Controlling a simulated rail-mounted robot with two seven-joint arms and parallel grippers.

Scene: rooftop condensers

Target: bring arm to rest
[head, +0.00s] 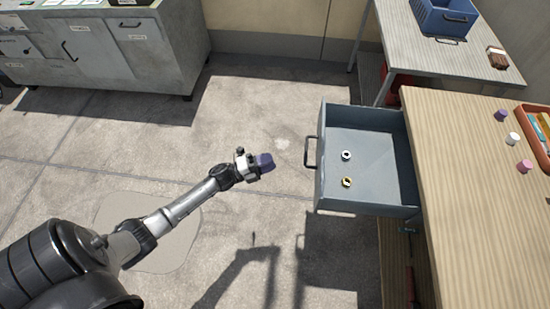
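My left arm comes in from the lower left and reaches over the concrete floor. My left gripper (265,162) is at its end, left of an open drawer and apart from it. Its tip is dark purple; I cannot tell whether that is its fingers or something held, nor whether it is open. My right gripper is not in view.
Grey cabinets (105,45) stand at the back left. A blue crate (445,18) sits on the back-right table. Floor between is clear.

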